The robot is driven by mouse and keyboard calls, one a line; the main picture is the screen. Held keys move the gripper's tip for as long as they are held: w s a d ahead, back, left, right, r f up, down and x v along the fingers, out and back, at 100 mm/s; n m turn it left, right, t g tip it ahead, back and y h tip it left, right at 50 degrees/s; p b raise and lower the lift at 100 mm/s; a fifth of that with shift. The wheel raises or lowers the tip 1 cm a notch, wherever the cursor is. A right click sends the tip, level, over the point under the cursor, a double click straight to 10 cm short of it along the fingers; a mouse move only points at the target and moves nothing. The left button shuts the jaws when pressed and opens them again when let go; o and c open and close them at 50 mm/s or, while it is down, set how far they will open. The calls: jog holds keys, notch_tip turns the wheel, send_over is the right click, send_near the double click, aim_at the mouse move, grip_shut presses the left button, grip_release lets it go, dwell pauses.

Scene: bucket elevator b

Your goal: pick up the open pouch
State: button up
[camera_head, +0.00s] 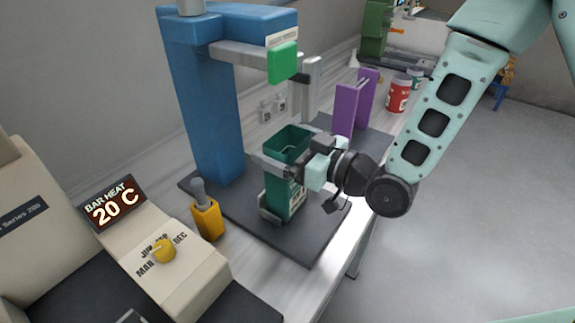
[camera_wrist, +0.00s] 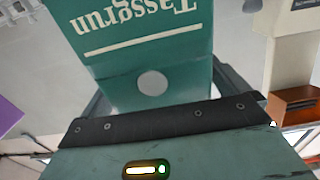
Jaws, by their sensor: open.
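The open pouch (camera_head: 279,198) is green and stands upright on the dark base plate, its open mouth facing up. In the wrist view its front (camera_wrist: 150,55) fills the upper middle, with upside-down "Tassgrun" lettering and a pale round spot. My gripper (camera_head: 280,168) reaches in from the right at the pouch's upper part. Its jaws are open, with grey finger parts on both sides of the pouch in the wrist view. I cannot tell whether they touch it. The pouch's far side is hidden.
A blue machine column (camera_head: 203,105) stands behind left, its arm with a green block (camera_head: 283,62) overhanging the pouch. A yellow holder (camera_head: 208,220) is at left, purple plates (camera_head: 346,110) behind right. Open floor lies right.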

jog(key=shift+w+a, duration=0.4)
jog(key=shift+a, duration=0.15)
jog(key=c, duration=0.7)
jog(key=shift+r, duration=0.15)
